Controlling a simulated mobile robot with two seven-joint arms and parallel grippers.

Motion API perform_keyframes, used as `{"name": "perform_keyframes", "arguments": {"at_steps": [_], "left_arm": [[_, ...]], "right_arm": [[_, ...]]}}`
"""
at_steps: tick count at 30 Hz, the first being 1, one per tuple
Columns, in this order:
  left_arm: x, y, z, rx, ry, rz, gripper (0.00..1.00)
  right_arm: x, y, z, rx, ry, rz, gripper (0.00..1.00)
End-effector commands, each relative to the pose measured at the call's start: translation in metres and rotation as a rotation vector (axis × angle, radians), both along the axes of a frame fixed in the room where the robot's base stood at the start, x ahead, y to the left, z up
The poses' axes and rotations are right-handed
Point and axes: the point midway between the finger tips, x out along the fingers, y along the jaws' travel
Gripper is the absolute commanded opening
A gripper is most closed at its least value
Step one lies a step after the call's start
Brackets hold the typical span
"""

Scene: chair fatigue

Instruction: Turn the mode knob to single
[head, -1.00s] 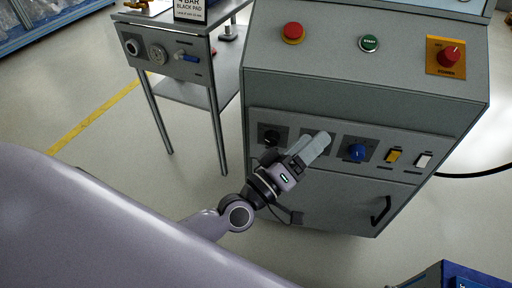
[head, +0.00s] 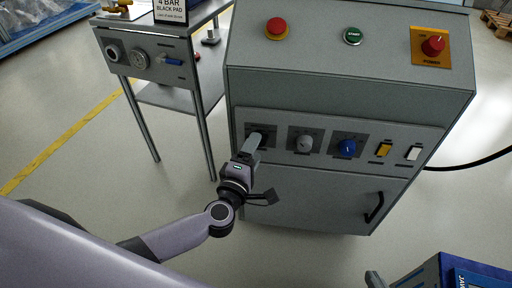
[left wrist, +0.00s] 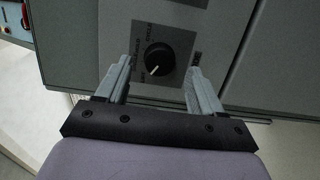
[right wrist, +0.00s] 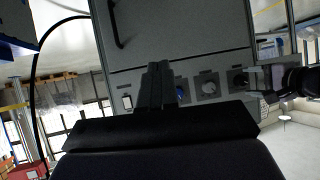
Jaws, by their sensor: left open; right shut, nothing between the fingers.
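A black knob (left wrist: 158,60) on a dark labelled plate fills the middle of the left wrist view. Its white mark points to the lower left; the small labels are hard to read. My left gripper (left wrist: 163,82) is open, with its fingers to either side of the knob's plate and the knob between them in the picture; contact cannot be seen. In the head view my left gripper (head: 252,144) partly covers this knob (head: 262,132). My right gripper (right wrist: 158,80) is shut and empty, in front of the cabinet in the right wrist view.
A grey knob (head: 304,143), a blue knob (head: 347,147), a yellow switch (head: 383,150) and a white switch (head: 414,153) sit right of the black knob. A door handle (head: 374,207) is below. A side table (head: 150,62) stands left. A blue box (head: 450,273) is at lower right.

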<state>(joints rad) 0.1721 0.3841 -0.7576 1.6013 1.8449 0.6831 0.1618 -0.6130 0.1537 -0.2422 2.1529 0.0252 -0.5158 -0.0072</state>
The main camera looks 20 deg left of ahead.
Motion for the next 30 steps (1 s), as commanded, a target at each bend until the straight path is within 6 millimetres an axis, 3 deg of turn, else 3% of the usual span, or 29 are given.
{"name": "perform_keyframes", "arguments": {"at_steps": [6, 16, 17, 21, 22, 30], "left_arm": [[0.019, -0.001, 0.000, 0.001, -0.002, -0.001, 0.67], [0.023, -0.002, 0.000, 0.001, 0.000, -0.002, 0.67], [0.023, -0.002, 0.000, 0.001, 0.000, -0.002, 0.64], [0.022, -0.001, 0.000, 0.001, 0.000, -0.002, 0.18], [0.022, -0.001, 0.000, 0.001, -0.001, -0.002, 0.11], [0.022, -0.002, 0.002, 0.017, 0.003, -0.001, 0.12]], "right_arm": [[0.004, 0.004, 0.005, 0.005, -0.024, 0.009, 0.00], [0.005, 0.004, 0.008, 0.004, -0.028, 0.010, 0.00], [0.005, 0.004, 0.008, 0.004, -0.028, 0.010, 0.00], [0.005, 0.004, 0.008, 0.004, -0.028, 0.009, 0.00], [0.005, 0.004, 0.008, 0.004, -0.028, 0.009, 0.00], [0.005, 0.003, 0.012, 0.005, -0.024, 0.007, 0.00]]}}
